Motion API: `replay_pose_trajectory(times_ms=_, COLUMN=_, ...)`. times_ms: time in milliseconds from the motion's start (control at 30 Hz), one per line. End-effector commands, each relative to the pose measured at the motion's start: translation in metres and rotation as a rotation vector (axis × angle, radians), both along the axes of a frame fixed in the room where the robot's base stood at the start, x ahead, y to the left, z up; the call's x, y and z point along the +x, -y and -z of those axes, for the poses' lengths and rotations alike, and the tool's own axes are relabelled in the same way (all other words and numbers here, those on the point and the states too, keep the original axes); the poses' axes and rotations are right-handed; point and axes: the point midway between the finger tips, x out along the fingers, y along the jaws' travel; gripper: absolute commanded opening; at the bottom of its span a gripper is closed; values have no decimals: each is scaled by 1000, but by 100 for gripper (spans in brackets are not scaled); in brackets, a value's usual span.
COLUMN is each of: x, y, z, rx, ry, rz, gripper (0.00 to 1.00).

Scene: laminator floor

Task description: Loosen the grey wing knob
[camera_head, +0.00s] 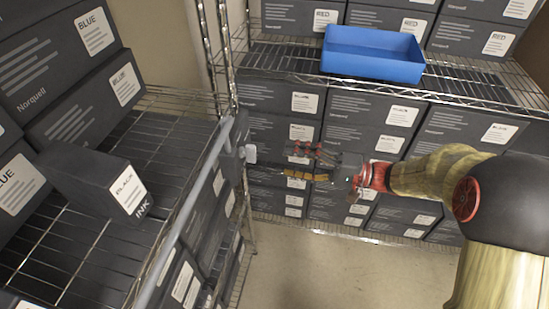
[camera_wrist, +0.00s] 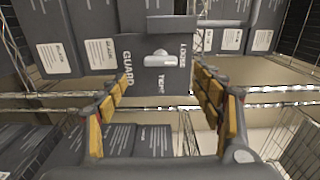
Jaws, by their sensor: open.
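The grey wing knob (camera_wrist: 158,57) sits on a dark panel (camera_wrist: 150,82) marked "GUARD", with smaller lettering beside the knob. Its wing lies roughly crosswise in the wrist view. In the head view a small light-grey piece (camera_head: 250,153), apparently the knob, sticks out at the far end of the left shelf's rail. My gripper (camera_head: 291,162) is open and empty, to the right of that piece with a gap between them. In the wrist view my gripper (camera_wrist: 152,88) has its fingers spread to either side, with the knob ahead between them and somewhat high.
A grey guard rail (camera_head: 189,194) runs along the front of the left wire shelf. A black ink box (camera_head: 95,182) lies on that shelf. A blue tray (camera_head: 373,56) stands on the back shelf, among many labelled boxes. The floor (camera_head: 330,275) below my arm is clear.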

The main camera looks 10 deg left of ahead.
Motion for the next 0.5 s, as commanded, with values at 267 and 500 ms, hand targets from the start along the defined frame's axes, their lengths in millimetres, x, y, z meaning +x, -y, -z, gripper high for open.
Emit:
replay_pose_trajectory(times_ms=267, x=-1, y=21, z=0, rx=0, ry=0, rz=1, gripper=67)
replay_pose_trajectory(times_ms=500, x=-2, y=22, z=0, rx=0, ry=0, rz=0, gripper=67)
